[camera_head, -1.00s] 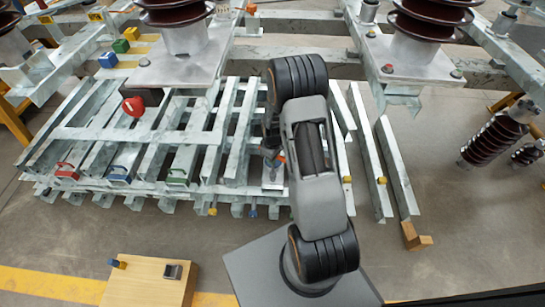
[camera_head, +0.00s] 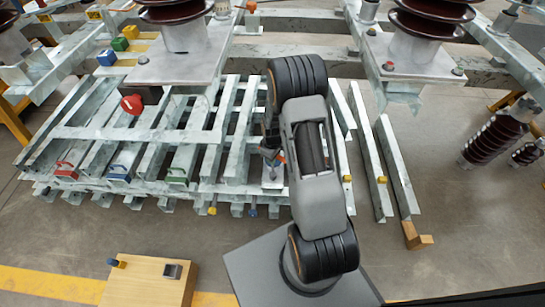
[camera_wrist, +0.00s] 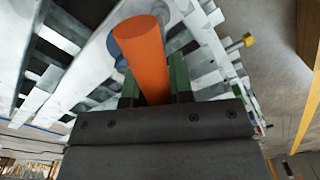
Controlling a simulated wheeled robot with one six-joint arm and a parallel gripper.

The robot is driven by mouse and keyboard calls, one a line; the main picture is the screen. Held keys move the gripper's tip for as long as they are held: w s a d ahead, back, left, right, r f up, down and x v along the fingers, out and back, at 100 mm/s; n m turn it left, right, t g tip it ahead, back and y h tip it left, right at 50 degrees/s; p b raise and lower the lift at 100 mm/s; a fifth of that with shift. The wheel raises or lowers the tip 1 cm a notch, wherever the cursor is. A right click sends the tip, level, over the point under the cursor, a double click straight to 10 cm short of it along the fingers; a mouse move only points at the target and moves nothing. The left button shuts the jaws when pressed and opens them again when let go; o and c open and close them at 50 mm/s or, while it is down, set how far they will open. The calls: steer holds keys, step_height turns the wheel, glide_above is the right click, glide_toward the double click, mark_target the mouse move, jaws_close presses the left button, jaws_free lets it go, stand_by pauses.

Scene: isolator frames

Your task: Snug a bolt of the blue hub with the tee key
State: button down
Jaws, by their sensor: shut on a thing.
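An orange cylinder (camera_wrist: 142,48), which looks like the tee key's handle, stands between the two green-padded fingers of my gripper (camera_wrist: 155,84) in the wrist view. My gripper is shut on it. A blue-grey rounded part (camera_wrist: 116,46) shows behind the orange cylinder; I cannot tell whether it is the blue hub. In the head view my gripper (camera_head: 271,151) is mostly hidden behind my arm, low over the right part of the galvanized frame, with a bit of orange (camera_head: 280,158) beside it. The key's tip and any bolt are hidden.
Galvanized steel beams (camera_head: 140,134) lie stacked under my gripper. Large brown insulators (camera_head: 430,22) stand behind.

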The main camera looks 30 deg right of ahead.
steer(key=shift+f+b, duration=0.45)
steer(key=shift+f, duration=0.25)
stand_by(0.3)
steer(key=shift+r+m+p, duration=2.9)
steer(key=shift+r+m, duration=0.65)
steer(key=shift+m, duration=0.25)
steer(key=shift+d, duration=0.1)
